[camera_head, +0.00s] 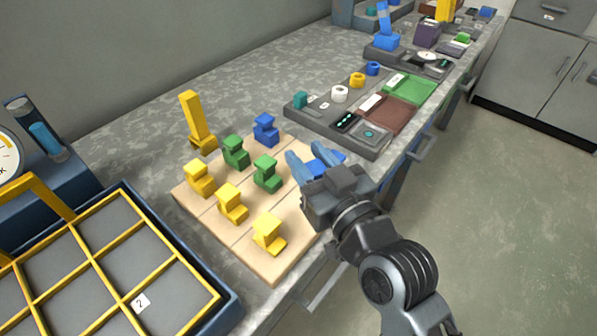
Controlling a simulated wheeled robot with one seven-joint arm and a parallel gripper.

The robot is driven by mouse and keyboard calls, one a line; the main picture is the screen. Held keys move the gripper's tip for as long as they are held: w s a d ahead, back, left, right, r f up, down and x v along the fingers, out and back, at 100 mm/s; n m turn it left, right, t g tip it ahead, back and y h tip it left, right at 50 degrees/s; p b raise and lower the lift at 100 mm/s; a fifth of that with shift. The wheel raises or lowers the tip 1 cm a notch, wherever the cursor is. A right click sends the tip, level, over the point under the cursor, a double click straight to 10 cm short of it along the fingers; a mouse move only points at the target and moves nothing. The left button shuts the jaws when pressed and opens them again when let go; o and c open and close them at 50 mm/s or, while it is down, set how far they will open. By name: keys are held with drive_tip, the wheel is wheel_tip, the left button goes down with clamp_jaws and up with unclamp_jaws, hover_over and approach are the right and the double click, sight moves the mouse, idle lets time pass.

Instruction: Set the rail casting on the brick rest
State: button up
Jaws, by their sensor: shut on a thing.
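My gripper (316,163) is at the right edge of a pale wooden board (276,267), with blue fingers pointing away from me. It is shut on a bright blue casting (317,168), mostly hidden by the fingers and wrist. I cannot tell whether this casting touches the board. Another blue casting (265,130) stands at the board's far corner. Two green castings (235,152) and several yellow castings (231,204) stand on the board. A brick-brown pad (388,114) lies on the dark tray beyond my gripper, with its visible brown surface bare apart from a white label.
A green pad (414,89), coloured rings (357,80) and a small dark panel (346,122) share the dark tray (319,126). A tall yellow post (195,122) stands behind the board. A yellow-divided tray (104,245) lies front left. Grey counter (265,85) is clear behind.

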drive_tip(key=shift+w+a+f, duration=0.1)
drive_tip(key=shift+a+f, duration=0.15)
drive_tip(key=shift+f, duration=0.55)
drive_tip(key=shift+w+a+f, duration=0.1)
drive_tip(key=shift+a+f, duration=0.2)
drive_tip(key=shift+f, duration=0.55)
drive_tip(key=shift+a+f, duration=0.25)
drive_tip(key=shift+f, duration=0.55)
drive_tip(key=shift+b, duration=0.3)
drive_tip(key=shift+f, duration=0.15)
drive_tip(key=o, duration=1.2)
drive_tip(key=shift+c, duration=0.2)
drive_tip(key=shift+r, duration=0.2)
drive_tip(key=b+v, duration=0.2)
drive_tip(key=v, duration=1)
drive_tip(key=shift+f, duration=0.1)
